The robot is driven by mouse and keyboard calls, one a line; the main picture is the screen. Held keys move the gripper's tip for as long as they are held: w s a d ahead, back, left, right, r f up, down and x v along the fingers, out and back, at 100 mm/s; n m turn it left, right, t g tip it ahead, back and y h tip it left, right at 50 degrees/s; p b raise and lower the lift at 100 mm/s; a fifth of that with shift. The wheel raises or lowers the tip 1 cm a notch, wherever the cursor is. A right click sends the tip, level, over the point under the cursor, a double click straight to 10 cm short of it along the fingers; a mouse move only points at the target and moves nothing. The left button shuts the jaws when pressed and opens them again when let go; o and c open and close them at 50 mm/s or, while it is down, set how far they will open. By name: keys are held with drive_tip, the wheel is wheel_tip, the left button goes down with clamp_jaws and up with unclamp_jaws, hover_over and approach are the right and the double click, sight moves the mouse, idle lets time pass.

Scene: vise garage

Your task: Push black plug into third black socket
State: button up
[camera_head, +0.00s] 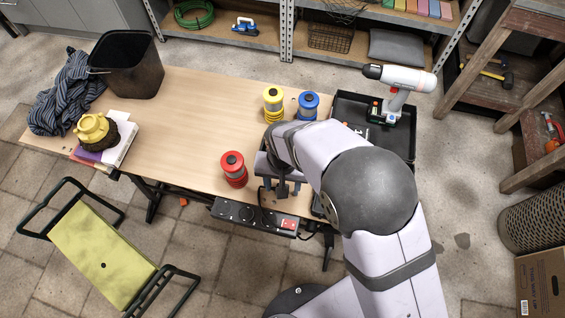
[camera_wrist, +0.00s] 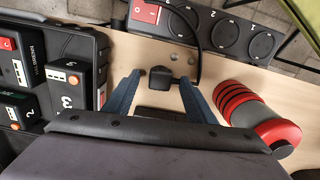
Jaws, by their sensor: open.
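The black plug (camera_wrist: 160,78) lies on the wooden table in the wrist view, between the tips of my open gripper (camera_wrist: 159,86). Gaps show between it and both blue-grey fingers. A black cable loops up beside it toward the power strip. The dark power strip (camera_wrist: 203,30) has a red switch (camera_wrist: 145,12) and several round black sockets in a row. In the head view the strip (camera_head: 234,210) runs along the table's front edge, with the red switch at its right end. My gripper (camera_head: 280,188) points down near that edge; the plug cannot be made out there.
A red-and-grey canister (camera_wrist: 255,115) stands close to my right finger in the wrist view. A black case (camera_wrist: 45,75) with battery packs lies to the left. In the head view, yellow (camera_head: 273,103) and blue (camera_head: 308,106) canisters stand behind my arm. The table's left half has free room.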

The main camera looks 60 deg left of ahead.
drive_tip(key=shift+f, duration=0.1)
drive_tip(key=c, duration=1.1)
drive_tip(key=shift+o, duration=0.2)
wheel_tip(320, 180, up, 10)
drive_tip(key=b, duration=0.1)
